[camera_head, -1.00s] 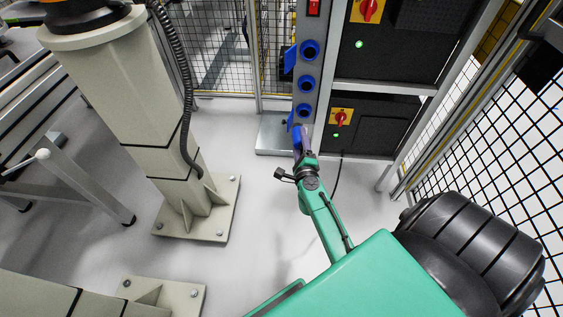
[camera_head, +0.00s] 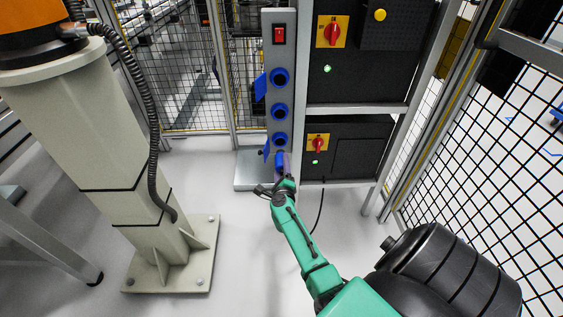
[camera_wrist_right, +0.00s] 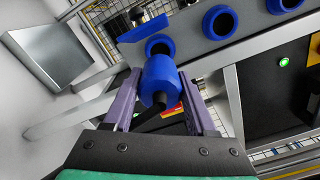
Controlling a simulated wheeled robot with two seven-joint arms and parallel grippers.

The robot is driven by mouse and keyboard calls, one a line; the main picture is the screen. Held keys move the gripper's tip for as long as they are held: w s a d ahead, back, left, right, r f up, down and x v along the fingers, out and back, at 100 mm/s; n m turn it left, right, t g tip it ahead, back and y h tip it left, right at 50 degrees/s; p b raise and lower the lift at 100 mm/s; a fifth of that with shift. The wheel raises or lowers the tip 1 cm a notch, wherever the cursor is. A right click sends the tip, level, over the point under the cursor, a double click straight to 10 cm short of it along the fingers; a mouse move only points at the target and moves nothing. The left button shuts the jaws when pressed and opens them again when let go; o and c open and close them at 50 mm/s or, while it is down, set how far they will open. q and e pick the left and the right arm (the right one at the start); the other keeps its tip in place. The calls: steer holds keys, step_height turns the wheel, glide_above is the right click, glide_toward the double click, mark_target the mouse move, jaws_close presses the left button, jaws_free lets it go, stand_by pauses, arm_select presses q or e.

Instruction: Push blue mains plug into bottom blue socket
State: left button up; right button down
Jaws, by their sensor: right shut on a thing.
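The blue mains plug (camera_wrist_right: 160,80) is held between the purple fingers of my right gripper (camera_wrist_right: 160,98), which is shut on it. A black cable leaves its near end. In the head view the plug (camera_head: 280,158) and my right gripper (camera_head: 284,175) are just below the bottom blue socket (camera_head: 280,139). In the wrist view the plug's far end overlaps the lower rim of that socket (camera_wrist_right: 159,44), and I cannot tell whether they touch. The socket's blue flap (camera_wrist_right: 140,31) stands open to its left. My left gripper is not in view.
Two more blue sockets (camera_head: 279,112) sit above on the grey post, with a red switch (camera_head: 279,35) at its top. Black cabinets (camera_head: 345,147) stand to the right. A beige robot pedestal (camera_head: 125,170) is at the left. Mesh fencing stands behind and right.

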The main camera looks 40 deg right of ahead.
mark_target(280, 151)
steer(key=shift+b+x, duration=0.35)
steer(key=shift+x, duration=0.9)
steer(key=shift+b+x, duration=0.3)
steer(key=shift+x, duration=0.6)
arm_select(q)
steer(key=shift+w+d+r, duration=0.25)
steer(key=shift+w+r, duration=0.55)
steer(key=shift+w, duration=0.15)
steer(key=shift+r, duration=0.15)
arm_select(e)
steer(key=shift+r, duration=0.1)
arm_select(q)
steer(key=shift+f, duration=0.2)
arm_select(e)
steer(key=shift+w+d, duration=0.15)
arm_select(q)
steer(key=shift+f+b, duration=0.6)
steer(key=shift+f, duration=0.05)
arm_select(e)
steer(key=shift+x, duration=1.35)
jaws_free()
